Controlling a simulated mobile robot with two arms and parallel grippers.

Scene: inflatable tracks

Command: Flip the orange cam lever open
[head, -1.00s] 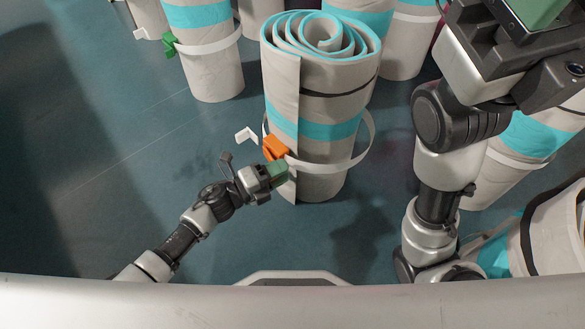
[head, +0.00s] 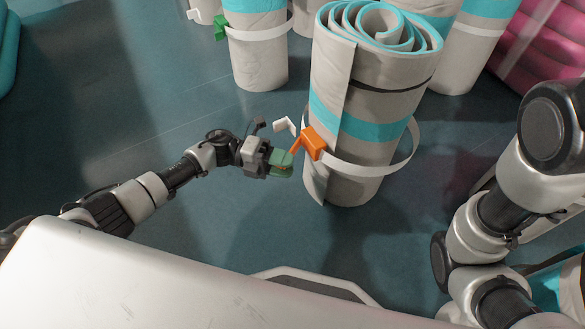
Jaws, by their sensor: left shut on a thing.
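The orange cam lever (head: 313,142) sits on a pale strap (head: 372,169) looped around a rolled grey and teal mat (head: 370,92) that stands upright on the floor. A thin orange arm of the lever sticks out to the left, away from the roll. My left gripper (head: 283,163), with green fingers, is shut on the end of this arm, just left of the roll. The fingers hide the lever's tip. A white strap end (head: 285,126) sticks out behind the lever. My right arm is at the right edge, but its gripper is out of view.
Another strapped roll (head: 258,60) with a green lever (head: 220,28) stands behind to the left. More rolls stand at the back, with a pink inflatable (head: 545,50) at the far right. The dark floor (head: 130,110) at left is clear.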

